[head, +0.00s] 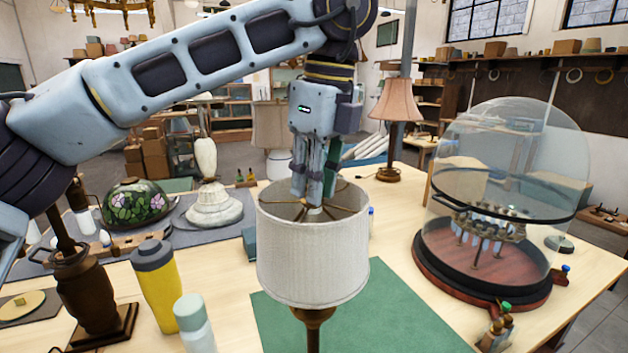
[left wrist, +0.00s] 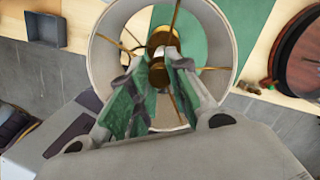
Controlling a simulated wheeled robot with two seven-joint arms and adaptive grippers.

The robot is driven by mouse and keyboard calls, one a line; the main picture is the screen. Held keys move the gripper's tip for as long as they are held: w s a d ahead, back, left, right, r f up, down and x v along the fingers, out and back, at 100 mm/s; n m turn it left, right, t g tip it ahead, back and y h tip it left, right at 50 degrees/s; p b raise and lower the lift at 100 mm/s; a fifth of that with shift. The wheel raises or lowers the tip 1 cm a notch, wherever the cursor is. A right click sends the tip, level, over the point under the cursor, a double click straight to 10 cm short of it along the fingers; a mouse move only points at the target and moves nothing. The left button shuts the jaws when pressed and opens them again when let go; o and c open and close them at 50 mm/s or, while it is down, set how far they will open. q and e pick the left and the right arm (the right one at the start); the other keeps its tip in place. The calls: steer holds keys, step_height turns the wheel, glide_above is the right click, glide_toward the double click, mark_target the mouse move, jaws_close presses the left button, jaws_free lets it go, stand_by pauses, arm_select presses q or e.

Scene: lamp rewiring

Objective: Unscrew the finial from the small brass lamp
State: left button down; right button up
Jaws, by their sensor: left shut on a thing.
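The small brass lamp stands in the middle of the head view with a pale drum shade (head: 312,255), and its brass stem (head: 313,325) shows below. My left gripper (head: 314,203) points straight down into the shade's open top. In the left wrist view, the fingers (left wrist: 155,85) are shut on a round brass piece, the finial (left wrist: 158,75), at the centre of the shade. Thin brass spokes run from the centre to the shade rim (left wrist: 238,45). The fingers partly hide the finial. My right gripper is not in view.
A glass dome (head: 505,160) on a dark round base stands to the right. A yellow bottle (head: 158,290), a pale bottle (head: 195,325) and a dark brown lamp base (head: 90,285) stand to the left. A green mat (head: 400,310) lies under the lamp.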

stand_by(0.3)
arm_select(q)
steer(key=n, duration=0.3)
steer(key=shift+n, duration=0.4)
steer(key=shift+w+n+g+b, duration=0.1)
steer(key=shift+n+g+b, duration=0.4)
steer(key=shift+n, duration=1.6)
steer(key=c, duration=1.3)
jaws_free()
steer(key=shift+o, duration=0.2)
